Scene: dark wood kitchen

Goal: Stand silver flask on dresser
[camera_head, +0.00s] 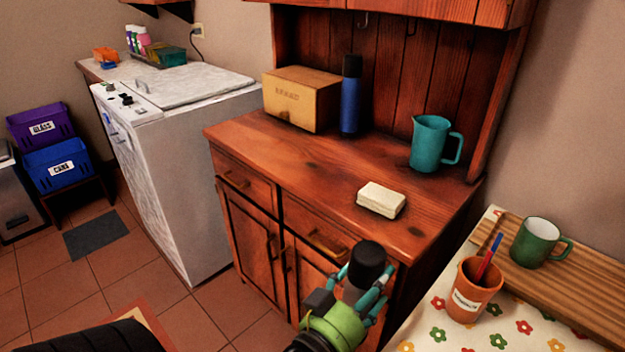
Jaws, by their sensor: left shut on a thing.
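My left gripper (359,291) is at the bottom middle, in front of the dresser's drawers in the picture. Its teal fingers are shut on the silver flask (357,295), which has a black cap (367,259). The flask looks roughly upright; its lower part is hidden by the gripper. The dresser (310,158) is dark red wood, and its worktop lies above and beyond the flask in the picture. I do not see my right gripper.
On the dresser stand a bread box (301,98), a blue flask with a black cap (350,103), a teal jug (430,145) and a cream block (381,199). The worktop's middle and left front are clear. An orange cup (468,293) and green mug (535,244) stand at right.

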